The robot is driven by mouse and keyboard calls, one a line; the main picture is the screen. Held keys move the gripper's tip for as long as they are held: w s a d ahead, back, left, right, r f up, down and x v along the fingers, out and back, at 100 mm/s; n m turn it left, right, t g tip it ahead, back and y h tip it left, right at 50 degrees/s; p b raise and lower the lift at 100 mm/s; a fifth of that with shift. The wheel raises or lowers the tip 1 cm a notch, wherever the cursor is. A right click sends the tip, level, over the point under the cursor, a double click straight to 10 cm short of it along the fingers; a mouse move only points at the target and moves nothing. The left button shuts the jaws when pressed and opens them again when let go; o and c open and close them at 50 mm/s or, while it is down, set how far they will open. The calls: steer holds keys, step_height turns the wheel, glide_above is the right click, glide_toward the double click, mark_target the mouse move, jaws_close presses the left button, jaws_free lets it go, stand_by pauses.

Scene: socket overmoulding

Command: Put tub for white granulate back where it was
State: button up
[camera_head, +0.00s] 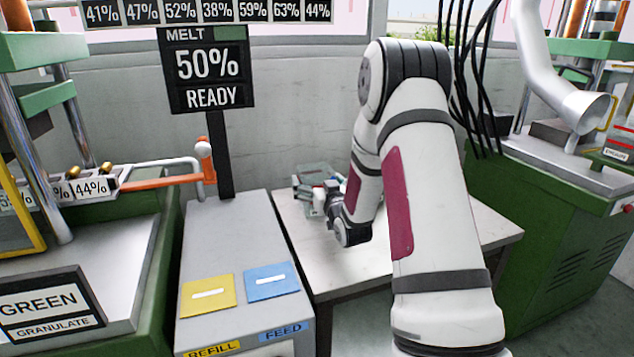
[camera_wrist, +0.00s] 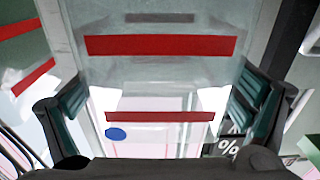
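A clear tub (camera_wrist: 160,75) with red bands fills the middle of the wrist view. My gripper (camera_wrist: 160,115) has one dark green finger pad against each side of it, so it appears shut on the tub. In the head view, the small clear tub (camera_head: 320,172) shows at the far part of the grey table, at the end of my arm. My gripper (camera_head: 318,198) is small there and partly hidden by my wrist. I cannot tell whether the tub touches the tabletop, or what is in it.
The grey table (camera_head: 345,275) is otherwise bare where visible. A grey cabinet with yellow REFILL (camera_head: 208,297) and blue FEED (camera_head: 271,282) pads stands left of it, below a display (camera_head: 209,70) reading MELT 50% READY. Green machines stand at left and right (camera_head: 555,220). Black cables (camera_head: 470,75) hang behind my arm.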

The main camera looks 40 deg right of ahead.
steer(key=shift+r, duration=0.1)
steer(key=shift+s+r, duration=0.1)
steer(key=shift+s, duration=0.05)
steer(key=p+v, duration=0.1)
steer(key=v, duration=1.1)
steer(key=s+a+r+n+g+y, duration=0.1)
steer(key=s+a+r+g, duration=0.25)
steer(key=a, duration=0.25)
steer(key=s+a+r+n+g+y, duration=0.1)
steer(key=s+a+r+g, duration=0.1)
steer(key=a+g, duration=0.25)
steer(key=s+a+r+g+y, duration=0.1)
steer(key=s+a+g, duration=0.2)
steer(key=s, duration=0.7)
steer(key=s+a+r+g+y, duration=0.1)
steer(key=s+a+g, duration=0.1)
steer(key=s+a, duration=0.4)
steer(key=s+a+r+n+g, duration=0.1)
steer(key=s+a+r+g, duration=0.1)
steer(key=s, duration=1.3)
steer(key=shift+s+a+g+y, duration=0.25)
steer(key=shift+a+g+y, duration=0.15)
steer(key=shift+a+g, duration=0.65)
steer(key=shift+a+t, duration=0.15)
steer(key=shift+t, duration=0.1)
